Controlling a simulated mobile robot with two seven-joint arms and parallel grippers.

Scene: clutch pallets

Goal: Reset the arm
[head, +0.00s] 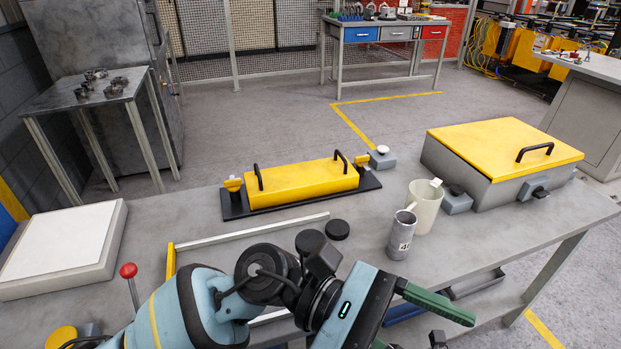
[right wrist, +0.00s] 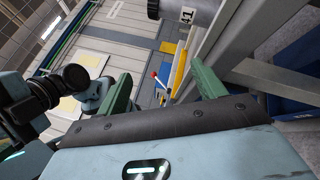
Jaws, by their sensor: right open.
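My left arm (head: 213,305) enters the head view from the lower left and reaches right, low over the front of the workbench. My left gripper (head: 432,325) points right; one green finger shows clearly, the other is mostly cut off by the bottom edge. A gap shows between them with nothing held. My right gripper (right wrist: 163,72) shows in the right wrist view with its two green fingers spread and nothing between them. It faces a grey cylinder (right wrist: 210,14) marked 41 near the bench edge. My left arm (right wrist: 75,78) appears at the left of that view.
On the workbench (head: 190,215) stand a yellow block (head: 305,184) with black handles, a cream mug (head: 425,208), the grey cylinder (head: 401,236) and a yellow-lidded box (head: 505,150). A white pad (head: 65,242) and red knob (head: 128,270) are at left.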

